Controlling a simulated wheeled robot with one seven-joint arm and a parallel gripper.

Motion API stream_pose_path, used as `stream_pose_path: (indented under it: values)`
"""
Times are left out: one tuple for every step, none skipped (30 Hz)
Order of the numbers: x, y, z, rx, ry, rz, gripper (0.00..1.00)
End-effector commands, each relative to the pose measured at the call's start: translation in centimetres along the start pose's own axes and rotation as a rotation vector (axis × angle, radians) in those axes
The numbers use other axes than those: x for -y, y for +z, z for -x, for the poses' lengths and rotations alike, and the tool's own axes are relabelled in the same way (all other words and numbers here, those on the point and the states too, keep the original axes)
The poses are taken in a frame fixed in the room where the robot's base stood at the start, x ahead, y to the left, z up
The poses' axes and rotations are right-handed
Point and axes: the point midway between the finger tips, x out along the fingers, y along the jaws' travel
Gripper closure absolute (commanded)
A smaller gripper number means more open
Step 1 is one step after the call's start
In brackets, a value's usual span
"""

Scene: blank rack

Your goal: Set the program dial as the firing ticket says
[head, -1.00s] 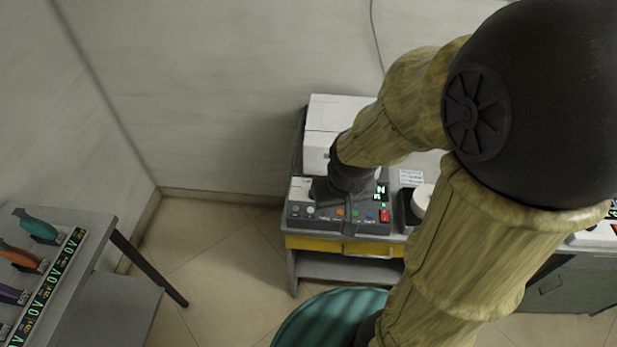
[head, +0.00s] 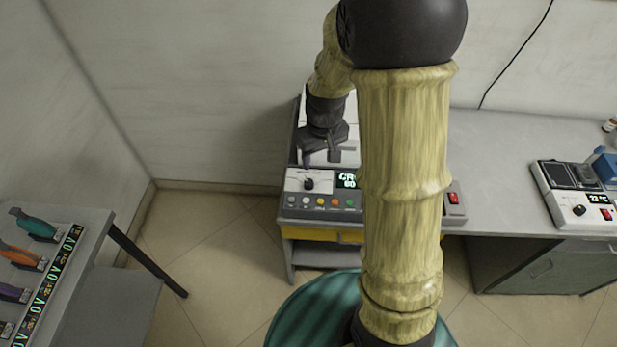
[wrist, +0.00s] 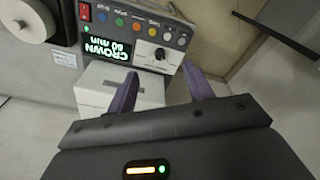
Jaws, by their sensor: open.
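The program dial is a black knob (head: 309,184) on a white plate of the furnace's grey control panel (head: 290,213). In the wrist view the dial (wrist: 160,54) shows a light pointer mark, but its exact setting is too small to read. Beside it the display (wrist: 107,50) reads "CROWN 60 min"; in the head view the display (head: 348,181) is partly behind my arm. My gripper (head: 321,161) is open and empty, above and behind the dial. In the wrist view my gripper's purple fingers (wrist: 159,82) point toward the panel, apart from the dial. I cannot make out a firing ticket.
A row of coloured buttons (head: 321,202) lies in front of the dial, with a red switch (head: 453,198) at the right. Another device with a knob (head: 578,210) stands on the right bench. Tools lie on the left table (head: 92,222). The bench between is bare.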

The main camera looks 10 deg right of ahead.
Motion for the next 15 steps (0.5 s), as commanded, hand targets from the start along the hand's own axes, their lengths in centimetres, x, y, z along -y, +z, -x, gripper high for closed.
stream_pose_path:
  values:
    - [-0.4, -1.7, -0.7, 0.021, -0.003, 0.034, 0.48]
    - [-0.6, -2.6, -1.1, 0.031, -0.005, 0.057, 0.48]
    - [-0.8, -3.7, -1.8, 0.045, -0.009, 0.086, 0.48]
    - [-1.0, -4.5, -2.2, 0.054, -0.011, 0.108, 0.48]
    - [-1.2, -5.2, -2.8, 0.064, -0.014, 0.13, 0.48]
    - [-1.4, -6.1, -3.4, 0.075, -0.016, 0.158, 0.48]
    - [-1.5, -6.7, -3.8, 0.083, -0.019, 0.176, 0.48]
    - [-1.6, -7.2, -4.2, 0.089, -0.021, 0.192, 0.48]
    - [-1.6, -7.8, -4.7, 0.097, -0.023, 0.211, 0.48]
    - [-1.7, -8.1, -4.9, 0.1, -0.024, 0.224, 0.48]
    - [-1.8, -8.3, -5.2, 0.104, -0.025, 0.233, 0.48]
    - [-1.8, -8.6, -5.4, 0.106, -0.026, 0.243, 0.48]
    - [-1.8, -8.7, -5.5, 0.108, -0.027, 0.248, 0.48]
    - [-1.8, -8.8, -5.6, 0.109, -0.028, 0.251, 0.48]
    - [-1.8, -8.8, -5.6, 0.11, -0.028, 0.253, 0.48]
